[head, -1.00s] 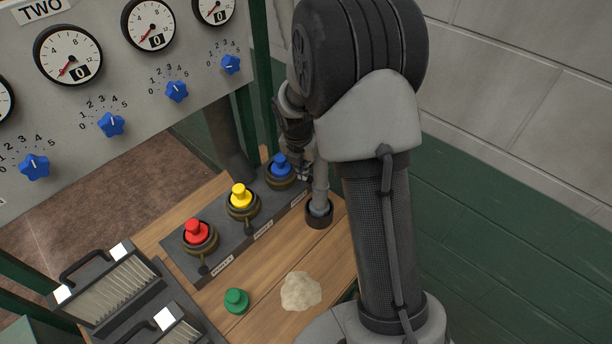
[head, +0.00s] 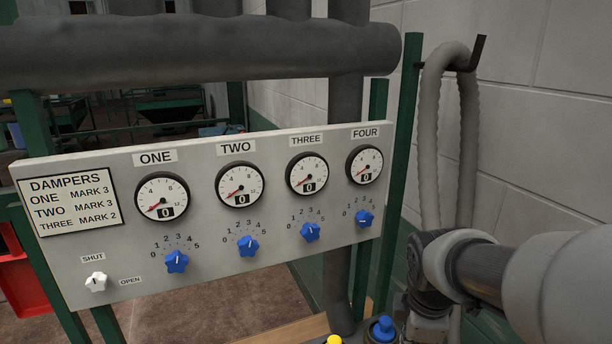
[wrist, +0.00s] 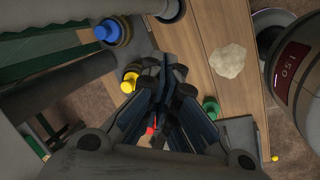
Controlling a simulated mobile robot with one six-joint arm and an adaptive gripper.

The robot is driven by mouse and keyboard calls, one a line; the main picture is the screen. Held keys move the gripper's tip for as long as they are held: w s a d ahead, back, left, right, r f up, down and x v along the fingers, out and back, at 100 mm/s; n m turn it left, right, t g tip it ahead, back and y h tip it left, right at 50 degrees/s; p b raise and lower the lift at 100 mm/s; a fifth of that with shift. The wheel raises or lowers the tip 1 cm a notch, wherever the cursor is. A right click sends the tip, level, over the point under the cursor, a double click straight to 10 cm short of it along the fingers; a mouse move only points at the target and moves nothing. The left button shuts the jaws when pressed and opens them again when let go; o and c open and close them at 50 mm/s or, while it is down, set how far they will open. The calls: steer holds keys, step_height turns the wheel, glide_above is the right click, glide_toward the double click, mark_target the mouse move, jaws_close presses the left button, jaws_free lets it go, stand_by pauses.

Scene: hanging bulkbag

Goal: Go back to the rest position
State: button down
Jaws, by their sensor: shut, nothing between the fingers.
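My gripper (wrist: 172,78) shows in the wrist view with its dark fingers drawn together and nothing between them. It hangs over the wooden bench, with a yellow knob (wrist: 130,82) and a blue knob (wrist: 105,33) to its left. A red knob (wrist: 150,131) is partly hidden behind the fingers. In the head view my arm reaches in from the right edge, and the fingers are not clearly visible there.
A damper panel (head: 130,235) with dials and blue star knobs stands across the head view. A hose (head: 430,150) hangs at right. In the wrist view, a green knob (wrist: 211,106) and pale powder heap (wrist: 229,61) sit on the bench (wrist: 225,25), near a dark drum (wrist: 300,70).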

steer(key=s+a+r+m, duration=0.2)
steer(key=s+m, duration=0.5)
steer(key=s, duration=0.1)
steer(key=s+a+r+m+t+y, duration=0.1)
steer(key=s+a+r+m, duration=0.1)
steer(key=s+m, duration=0.6)
steer(key=shift+s+a, duration=0.7)
steer(key=shift+a, duration=0.05)
